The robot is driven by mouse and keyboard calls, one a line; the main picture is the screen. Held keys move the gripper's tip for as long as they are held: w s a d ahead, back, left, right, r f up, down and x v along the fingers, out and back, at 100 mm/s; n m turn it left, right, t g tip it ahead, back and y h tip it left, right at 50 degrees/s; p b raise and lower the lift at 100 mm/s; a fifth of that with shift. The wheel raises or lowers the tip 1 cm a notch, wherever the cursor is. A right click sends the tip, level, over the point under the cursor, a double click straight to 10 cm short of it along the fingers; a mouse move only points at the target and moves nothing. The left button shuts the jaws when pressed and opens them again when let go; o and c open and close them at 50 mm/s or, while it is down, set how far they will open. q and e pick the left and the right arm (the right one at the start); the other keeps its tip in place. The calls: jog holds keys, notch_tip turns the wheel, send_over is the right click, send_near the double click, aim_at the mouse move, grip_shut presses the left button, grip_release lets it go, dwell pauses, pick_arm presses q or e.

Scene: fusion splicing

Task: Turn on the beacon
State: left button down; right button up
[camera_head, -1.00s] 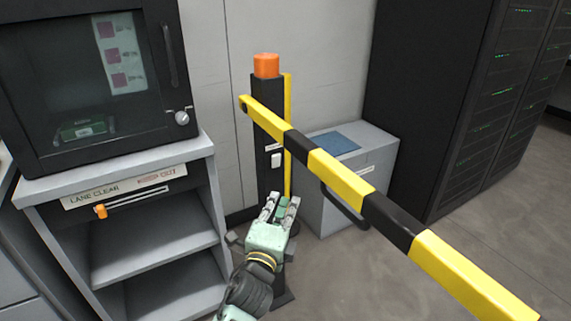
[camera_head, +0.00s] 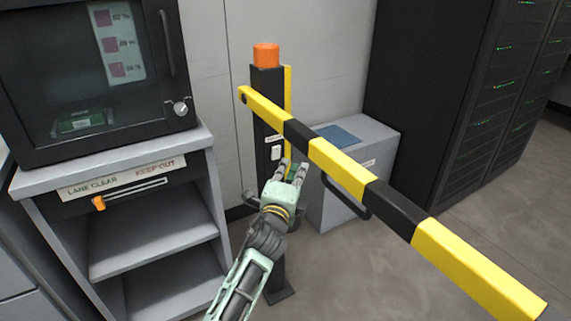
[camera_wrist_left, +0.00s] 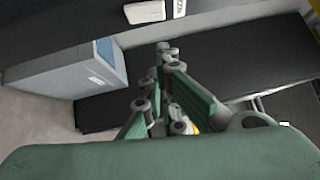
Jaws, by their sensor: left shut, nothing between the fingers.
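The beacon (camera_head: 265,55) is an orange cap on top of a black post (camera_head: 267,100); I see no clear glow from it. A white switch (camera_head: 276,153) sits on the post's front, under a small white label (camera_head: 273,138). In the left wrist view the switch (camera_wrist_left: 145,12) is at the top, beyond the fingertips and apart from them. My left gripper (camera_head: 292,165) is pale green, just below and right of the switch in the head view. In the left wrist view its fingers (camera_wrist_left: 167,48) come together at the tips, shut and empty. My right gripper is not in view.
A yellow-and-black barrier arm (camera_head: 340,165) slants from the post to the lower right, close to my gripper. A grey cabinet (camera_head: 340,180) stands behind it. A shelf unit (camera_head: 150,235) with a dark machine is at left. Black server racks (camera_head: 440,100) stand right.

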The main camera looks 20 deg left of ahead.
pick_arm(q)
jog(key=shift+w+a+r, duration=0.15)
jog(key=shift+w+a, duration=0.55)
jog(key=shift+w+a+r, duration=0.15)
jog(key=shift+w+a, duration=0.5)
jog(key=shift+a, duration=0.05)
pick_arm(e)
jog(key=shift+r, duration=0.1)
pick_arm(q)
jog(key=s+p, duration=0.3)
jog(key=s, duration=0.8)
jog(key=shift+s+a+n+g, duration=0.25)
jog(key=shift+n+g, duration=0.15)
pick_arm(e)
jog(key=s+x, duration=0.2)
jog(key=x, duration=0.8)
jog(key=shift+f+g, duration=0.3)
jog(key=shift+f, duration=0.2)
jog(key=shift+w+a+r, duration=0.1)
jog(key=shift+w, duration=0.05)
